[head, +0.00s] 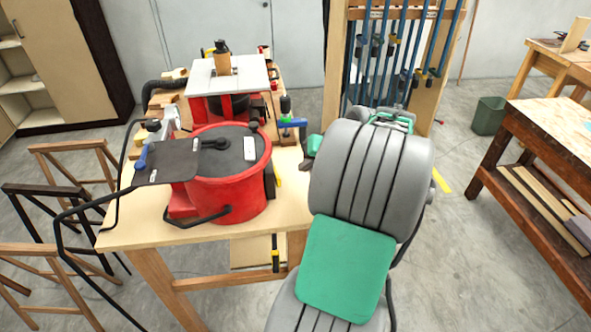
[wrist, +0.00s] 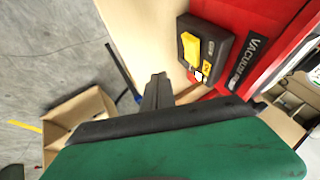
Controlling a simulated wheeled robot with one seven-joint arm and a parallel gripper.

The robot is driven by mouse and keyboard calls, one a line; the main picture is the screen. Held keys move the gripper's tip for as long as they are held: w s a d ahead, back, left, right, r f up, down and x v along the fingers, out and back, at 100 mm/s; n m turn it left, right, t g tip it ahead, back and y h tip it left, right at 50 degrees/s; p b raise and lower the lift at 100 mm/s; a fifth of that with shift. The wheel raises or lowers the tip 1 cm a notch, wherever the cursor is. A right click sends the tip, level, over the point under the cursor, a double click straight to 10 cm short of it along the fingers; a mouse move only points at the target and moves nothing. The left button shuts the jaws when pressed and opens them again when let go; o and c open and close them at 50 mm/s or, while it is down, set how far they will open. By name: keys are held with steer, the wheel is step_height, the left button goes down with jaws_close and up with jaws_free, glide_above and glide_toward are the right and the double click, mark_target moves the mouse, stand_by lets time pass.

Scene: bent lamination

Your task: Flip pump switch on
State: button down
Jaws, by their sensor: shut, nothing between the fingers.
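The pump switch is a yellow rocker (wrist: 191,49) on a dark box (wrist: 214,48), fixed to the red pump body (wrist: 262,20) beside a black label reading "VACUUM P…". I cannot tell which way the rocker is set. My gripper (wrist: 156,84) is shut and empty in the wrist view, below and left of the switch box and apart from the rocker. In the head view the red pump (head: 225,190) stands on the wooden table, with the dark switch box (head: 269,181) on its right side. My gripper is mostly hidden there behind my grey and green arm.
A white-topped machine (head: 228,76) stands behind, with a blue-handled clamp (head: 291,123) near the table's right side. Floor is open right of my arm.

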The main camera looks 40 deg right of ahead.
steer(key=d+v, duration=0.1)
steer(key=v, duration=0.6)
steer(key=shift+r, duration=0.4)
